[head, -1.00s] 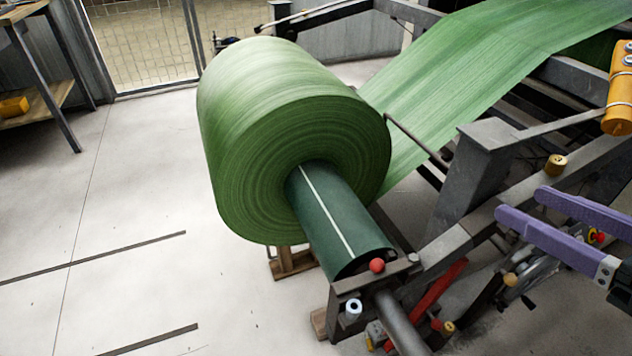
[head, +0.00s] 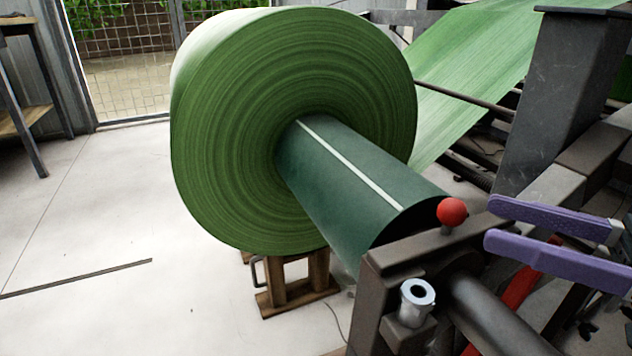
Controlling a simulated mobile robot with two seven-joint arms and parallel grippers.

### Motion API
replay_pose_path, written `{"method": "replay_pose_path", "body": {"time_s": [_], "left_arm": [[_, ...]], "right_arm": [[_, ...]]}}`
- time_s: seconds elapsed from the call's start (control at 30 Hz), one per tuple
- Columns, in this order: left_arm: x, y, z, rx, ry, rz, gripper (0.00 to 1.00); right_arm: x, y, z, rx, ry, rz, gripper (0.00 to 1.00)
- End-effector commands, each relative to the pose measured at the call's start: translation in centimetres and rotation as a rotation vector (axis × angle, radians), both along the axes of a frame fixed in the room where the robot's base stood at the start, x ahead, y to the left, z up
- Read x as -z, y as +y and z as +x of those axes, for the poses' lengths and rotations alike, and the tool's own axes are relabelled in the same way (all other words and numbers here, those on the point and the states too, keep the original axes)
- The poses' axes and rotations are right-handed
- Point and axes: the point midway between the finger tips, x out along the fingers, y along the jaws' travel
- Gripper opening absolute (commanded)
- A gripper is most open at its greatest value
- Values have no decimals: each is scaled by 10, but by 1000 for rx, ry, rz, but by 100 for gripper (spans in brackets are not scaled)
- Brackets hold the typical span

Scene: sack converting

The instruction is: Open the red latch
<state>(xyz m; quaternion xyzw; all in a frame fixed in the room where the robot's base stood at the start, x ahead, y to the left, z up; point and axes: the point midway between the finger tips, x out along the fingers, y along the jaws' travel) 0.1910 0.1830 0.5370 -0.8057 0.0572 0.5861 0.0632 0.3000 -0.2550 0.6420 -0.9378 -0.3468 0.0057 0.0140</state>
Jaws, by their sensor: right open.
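The red latch knob (head: 452,212) is a round red ball on a short stem on top of the dark metal bracket (head: 408,252) at the end of the roll's shaft. My right gripper (head: 489,223) comes in from the right with its two purple fingers spread apart and nothing between them. Its fingertips are just right of the red knob in the picture, with a small gap; the depth between them is hard to tell. My left gripper is not in view.
A big green roll (head: 290,130) on a dark green core (head: 365,185) fills the middle. A silver cylinder (head: 417,292) stands out from the bracket's front. A red bar (head: 516,290) runs behind my fingers. A wooden stand (head: 292,290) is below the roll.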

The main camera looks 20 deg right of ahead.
Motion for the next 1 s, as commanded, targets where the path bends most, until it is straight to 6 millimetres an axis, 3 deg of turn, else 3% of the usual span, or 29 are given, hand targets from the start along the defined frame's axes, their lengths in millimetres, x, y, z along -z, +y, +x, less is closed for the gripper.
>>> {"method": "replay_pose_path", "body": {"time_s": [0.43, 0.87, 1.0], "left_arm": [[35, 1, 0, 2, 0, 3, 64], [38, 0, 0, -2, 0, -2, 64], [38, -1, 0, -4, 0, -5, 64]], "right_arm": [[0, 51, 59, -1, -6, 0, 60], [-1, 59, 68, 1, -1, 0, 60], [-1, 59, 68, 1, -1, 0, 48]]}}
